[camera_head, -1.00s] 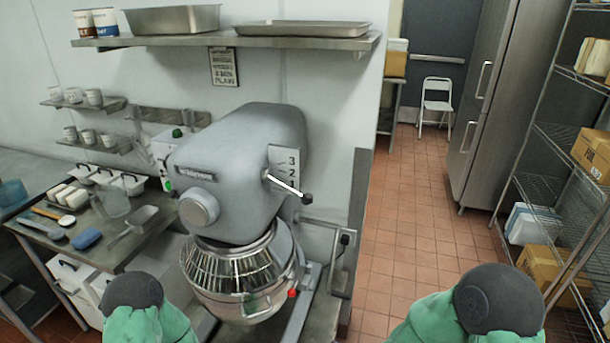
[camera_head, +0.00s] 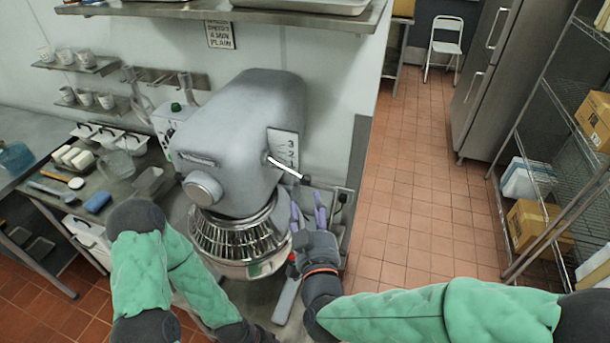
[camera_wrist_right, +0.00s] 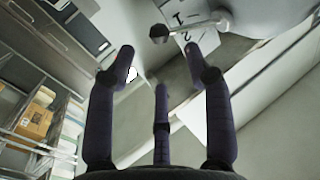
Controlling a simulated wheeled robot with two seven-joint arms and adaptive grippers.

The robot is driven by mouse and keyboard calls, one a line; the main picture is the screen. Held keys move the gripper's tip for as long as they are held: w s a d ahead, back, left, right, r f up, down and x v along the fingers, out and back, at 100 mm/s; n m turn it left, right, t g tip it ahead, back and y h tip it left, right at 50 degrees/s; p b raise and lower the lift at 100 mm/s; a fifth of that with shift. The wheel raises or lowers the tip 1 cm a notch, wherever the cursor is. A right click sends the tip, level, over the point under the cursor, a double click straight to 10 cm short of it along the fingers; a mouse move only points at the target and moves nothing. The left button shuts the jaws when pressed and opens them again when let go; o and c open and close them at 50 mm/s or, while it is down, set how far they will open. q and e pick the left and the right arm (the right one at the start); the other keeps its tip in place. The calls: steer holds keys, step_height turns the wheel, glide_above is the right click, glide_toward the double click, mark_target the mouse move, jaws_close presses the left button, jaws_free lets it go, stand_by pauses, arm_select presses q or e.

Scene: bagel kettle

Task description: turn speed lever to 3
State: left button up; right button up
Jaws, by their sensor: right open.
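The grey mixer (camera_head: 240,120) stands left of the middle in the head view. Its speed lever (camera_head: 284,167) is a white rod with a dark knob, tilted down to the right across a white plate (camera_head: 283,143) marked with numbers. My right gripper (camera_head: 308,200) is open and empty just below the lever's knob, apart from it. In the right wrist view its purple fingers (camera_wrist_right: 162,90) are spread, and the lever knob (camera_wrist_right: 158,34) shows beyond their tips. My left arm comes in at the lower left, but its gripper is not visible.
The mixer's wire guard and bowl (camera_head: 235,238) sit below its head. A worktable (camera_head: 130,185) with containers is on the left. A steel shelf (camera_head: 230,12) hangs above. Open tiled floor (camera_head: 420,190) lies to the right, before a wire rack (camera_head: 560,150).

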mark_target(305, 180)
steer(key=w, duration=0.6)
steer(key=w+a, duration=0.1)
steer(key=w, duration=0.2)
steer(key=shift+w, duration=0.25)
